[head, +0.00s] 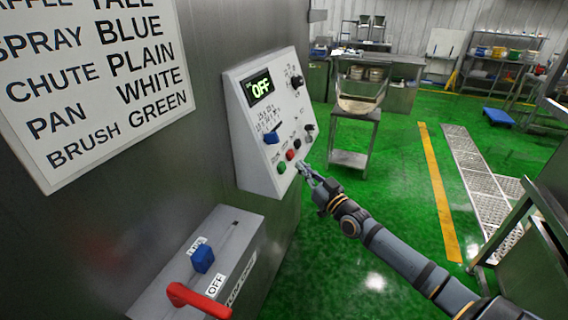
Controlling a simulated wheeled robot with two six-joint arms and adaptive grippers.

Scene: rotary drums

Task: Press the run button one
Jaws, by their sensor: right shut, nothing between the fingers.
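The white control panel (262,125) is mounted on the grey machine wall, and its display reads OFF. Low on its face are a green button (281,168), a red button (291,155) and dark knobs. Their labels are too small to read, so I cannot tell which is marked as run button one. My right gripper (303,169) is shut and empty, close to the panel's lower right edge, right of the green button and below the red one. I cannot tell whether it touches the panel. My left gripper is not in view.
Below left, a grey box (236,232) carries a blue knob (203,259) and a red lever (198,300). A metal stand (349,160) stands behind. The green floor (395,200) to the right is mostly open.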

